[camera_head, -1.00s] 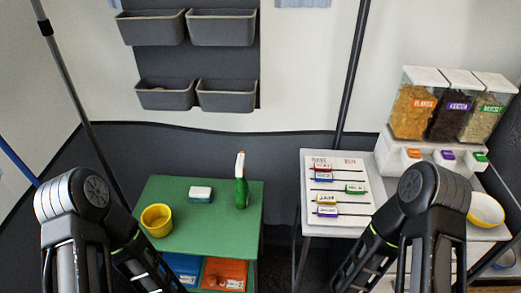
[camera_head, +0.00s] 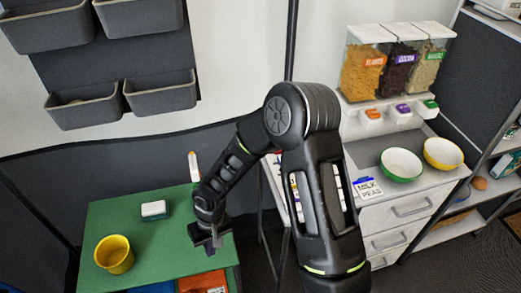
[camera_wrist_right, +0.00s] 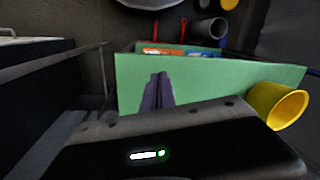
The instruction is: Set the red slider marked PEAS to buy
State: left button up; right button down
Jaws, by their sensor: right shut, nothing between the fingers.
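The white slider board (camera_head: 273,178) is mostly hidden behind my right arm in the head view. Only slivers of it show, and I cannot make out the red PEAS slider or its position. A small card (camera_head: 368,188) reading MILK and PEAS lies on the counter to the right of the arm. My right gripper (camera_head: 213,240) hangs over the right part of the green table, left of the board. In the right wrist view its fingers (camera_wrist_right: 158,92) are together and empty, with the green table beyond them. My left gripper is out of view.
The green table (camera_head: 135,205) holds a yellow pot (camera_head: 114,254), a sponge (camera_head: 154,210) and a spray bottle (camera_head: 193,166) partly behind my arm. Green (camera_head: 401,165) and yellow (camera_head: 443,153) bowls stand on the counter below the dispensers (camera_head: 392,67).

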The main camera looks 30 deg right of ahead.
jog(key=w+d+r+m+h+b, duration=0.1)
jog(key=w+d+r+h, duration=0.2)
jog(key=d+r, duration=0.3)
jog(key=w+d+r+m+t+h+b, duration=0.1)
jog(key=w+d+r+m+h, duration=0.1)
jog(key=w+d+r, duration=0.3)
jog(key=w+d+r+m+t+h+b, duration=0.1)
jog(key=w+d+r+h, duration=0.2)
jog(key=d+r, duration=0.5)
notch_tip(320, 180, up, 3)
jog(key=shift+w+d+r+m+h+b, duration=0.1)
jog(key=shift+w+d+m+h+b, duration=0.25)
jog(key=shift+w, duration=0.45)
jog(key=d+f+p, duration=0.1)
jog(key=d+f, duration=0.1)
jog(key=d, duration=0.1)
jog(key=d+f+p, duration=0.1)
jog(key=d+f, duration=0.2)
jog(key=d+f+p, duration=0.1)
jog(key=d+f, duration=0.2)
jog(key=shift+w, duration=0.35)
jog(key=shift+d, duration=0.15)
jog(key=shift+t, duration=0.3)
